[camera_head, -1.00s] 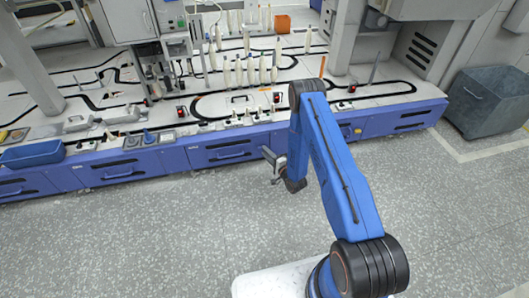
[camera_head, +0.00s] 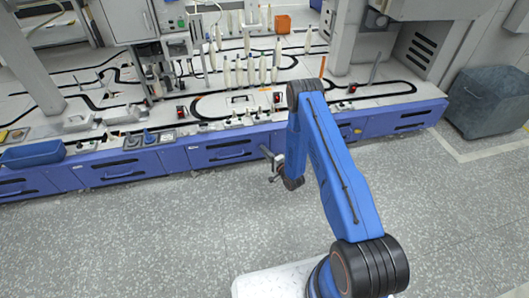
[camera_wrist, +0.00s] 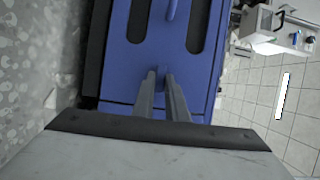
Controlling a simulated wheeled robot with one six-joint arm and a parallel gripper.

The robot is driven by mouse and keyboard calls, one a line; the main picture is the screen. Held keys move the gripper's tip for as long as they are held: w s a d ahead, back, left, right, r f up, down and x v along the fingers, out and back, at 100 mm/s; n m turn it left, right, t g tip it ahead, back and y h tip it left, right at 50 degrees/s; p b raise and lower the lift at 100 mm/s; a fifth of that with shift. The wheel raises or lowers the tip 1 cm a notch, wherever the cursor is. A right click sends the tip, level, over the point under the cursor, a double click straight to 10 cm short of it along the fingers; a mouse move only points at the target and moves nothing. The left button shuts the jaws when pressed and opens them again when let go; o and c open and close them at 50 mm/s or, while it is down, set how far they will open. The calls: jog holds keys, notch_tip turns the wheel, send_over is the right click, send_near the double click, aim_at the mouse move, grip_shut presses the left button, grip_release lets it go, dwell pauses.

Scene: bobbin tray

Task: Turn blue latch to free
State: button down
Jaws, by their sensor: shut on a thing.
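The blue latch (camera_wrist: 161,71) is a small blue tab on a blue panel (camera_wrist: 146,58) in the wrist view. The two grey fingers of my gripper (camera_wrist: 161,76) are shut on it, and their tips hide part of it. In the head view my gripper (camera_head: 267,154) is at the blue front of the bench, at the lower end of my arm. The latch cannot be made out in the head view.
The panel has dark slots and a blue handle (camera_wrist: 172,10) beyond the latch. The bench (camera_head: 232,151) carries a black track and several white bobbins. A blue tray (camera_head: 33,153) sits at left, a grey bin (camera_head: 487,100) at right. The speckled floor in front is clear.

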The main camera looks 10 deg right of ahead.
jog(key=shift+a+r+n+g+h, duration=0.15)
jog(key=shift+n+g+h, duration=0.4)
jog(key=shift+n+h, duration=1.15)
jog(key=shift+a+r+n+g+h, duration=0.2)
jog(key=shift+n+g+h, duration=0.4)
jog(key=shift+n, duration=2.1)
jog(key=shift+a+r+n+g+h, duration=0.15)
jog(key=shift+n+g+h, duration=0.3)
jog(key=shift+n+h, duration=1.25)
jog(key=shift+n+y, duration=0.5)
jog(key=shift+n, duration=0.1)
jog(key=c, duration=1.8)
grip_release()
jog(key=shift+o, duration=0.2)
jog(key=shift+s, duration=0.1)
